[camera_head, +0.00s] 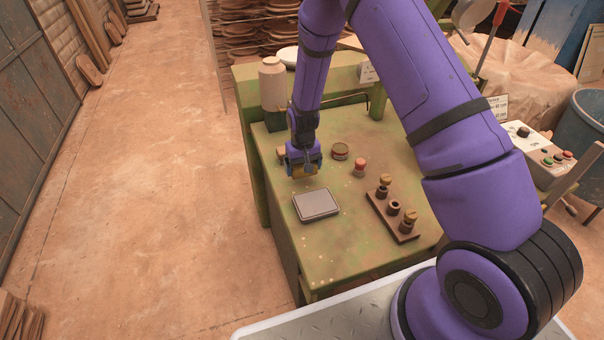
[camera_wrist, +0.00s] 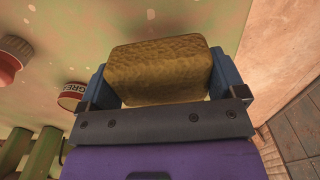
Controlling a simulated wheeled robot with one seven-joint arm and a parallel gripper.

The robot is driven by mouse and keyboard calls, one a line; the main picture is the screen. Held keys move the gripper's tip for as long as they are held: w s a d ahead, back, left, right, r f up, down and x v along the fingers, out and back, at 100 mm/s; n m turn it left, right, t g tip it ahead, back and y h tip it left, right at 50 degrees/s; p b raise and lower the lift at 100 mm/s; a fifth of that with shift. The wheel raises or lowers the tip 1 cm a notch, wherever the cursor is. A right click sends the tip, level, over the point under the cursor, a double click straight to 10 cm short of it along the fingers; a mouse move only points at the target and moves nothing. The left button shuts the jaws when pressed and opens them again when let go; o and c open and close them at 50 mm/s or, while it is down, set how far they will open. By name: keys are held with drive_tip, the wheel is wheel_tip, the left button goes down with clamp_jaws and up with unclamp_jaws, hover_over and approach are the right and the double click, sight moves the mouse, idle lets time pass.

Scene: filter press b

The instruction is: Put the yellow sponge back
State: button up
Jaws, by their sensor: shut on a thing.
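The yellow sponge (camera_wrist: 160,70) fills the space between the two fingers of my gripper (camera_wrist: 165,85) in the wrist view. It is a rough, brownish-yellow block. My gripper is shut on it. In the head view my gripper (camera_head: 303,165) is low over the left part of the green bench top, and a little of the sponge (camera_head: 300,173) shows below it. I cannot tell whether the sponge touches the bench. A grey shallow tray (camera_head: 317,205) lies on the bench just in front of my gripper.
A round tin (camera_head: 340,151), a red-topped item (camera_head: 360,167) and a dark rack (camera_head: 392,216) with pegs stand to the right on the green bench (camera_head: 345,258). A pale bottle (camera_head: 272,82) stands behind left. The floor left of the bench is clear.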

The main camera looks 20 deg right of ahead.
sight(302, 173)
drive_tip(key=shift+w+f, duration=0.2)
drive_tip(key=shift+f, duration=1.6)
drive_tip(key=shift+f, duration=0.15)
drive_tip(key=o, duration=0.6)
